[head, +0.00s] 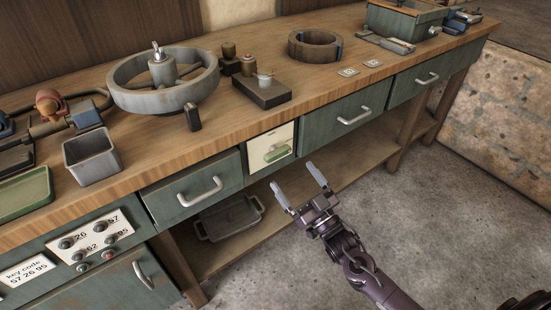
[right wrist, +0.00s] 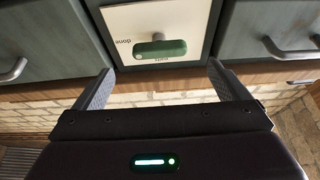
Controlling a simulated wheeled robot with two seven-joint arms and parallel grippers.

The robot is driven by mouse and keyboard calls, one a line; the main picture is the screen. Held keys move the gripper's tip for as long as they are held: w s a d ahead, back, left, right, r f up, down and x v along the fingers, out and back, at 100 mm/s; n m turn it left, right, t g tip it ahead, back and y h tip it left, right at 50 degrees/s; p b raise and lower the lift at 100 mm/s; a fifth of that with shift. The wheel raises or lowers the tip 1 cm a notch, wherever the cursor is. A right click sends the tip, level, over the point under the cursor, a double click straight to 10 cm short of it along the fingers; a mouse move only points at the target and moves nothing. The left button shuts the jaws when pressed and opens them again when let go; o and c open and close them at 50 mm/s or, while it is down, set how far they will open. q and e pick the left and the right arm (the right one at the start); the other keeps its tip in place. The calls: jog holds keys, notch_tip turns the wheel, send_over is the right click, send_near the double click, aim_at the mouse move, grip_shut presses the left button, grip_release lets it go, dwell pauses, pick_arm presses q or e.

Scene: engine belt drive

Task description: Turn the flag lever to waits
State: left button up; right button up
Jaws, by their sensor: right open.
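The flag lever (head: 277,153) is a green bar on a cream panel (head: 255,148) set in the bench front between two drawers. In the right wrist view the lever (right wrist: 160,49) lies about level, with a grey hub at its middle. Upside-down lettering that seems to read "done" stands left of it there; a second word at the lever's edge is partly hidden and unreadable. My right gripper (head: 296,177) is open and empty, in front of the panel and apart from the lever. In the right wrist view its fingers (right wrist: 160,73) stand either side of the lever. My left gripper is out of view.
Drawers with metal handles (head: 200,191) (head: 354,115) flank the panel. A grey tray (head: 228,218) sits on the low shelf. A pulley wheel (head: 163,82) and a grey bin (head: 92,157) stand on the bench.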

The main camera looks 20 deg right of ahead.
aim_at(280, 157)
jog(key=x, duration=0.6)
jog(key=shift+w+r, duration=0.1)
jog(key=shift+w, duration=0.1)
jog(key=c, duration=1)
